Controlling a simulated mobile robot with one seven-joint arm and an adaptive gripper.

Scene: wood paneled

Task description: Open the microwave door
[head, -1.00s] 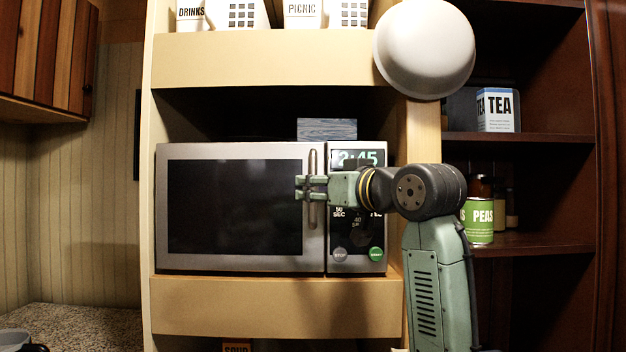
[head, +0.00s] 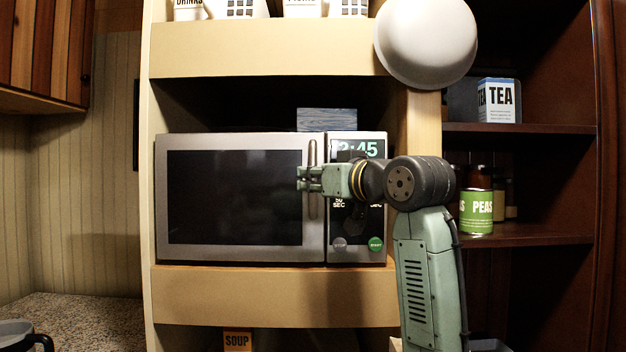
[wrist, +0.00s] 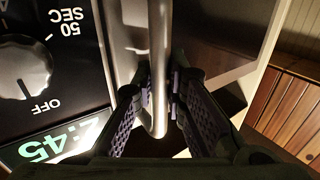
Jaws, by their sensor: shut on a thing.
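The microwave (head: 240,254) is silver with a dark window and sits in a cream shelf unit. Its door (head: 235,197) looks closed, flush with the control panel. The upright metal handle (head: 312,150) runs along the door's right edge. In the wrist view the handle (wrist: 158,60) passes between the two dark ridged fingers of my gripper (wrist: 158,100). Part of the control panel (head: 357,228) is hidden behind my arm.
A white bowl-like shape (head: 425,42) hangs at the upper right. A box (head: 327,119) lies on top of the microwave. Shelves at right hold a tea box (head: 498,100) and a green peas can (head: 476,212). The space left of the unit looks clear above a speckled counter (head: 85,318).

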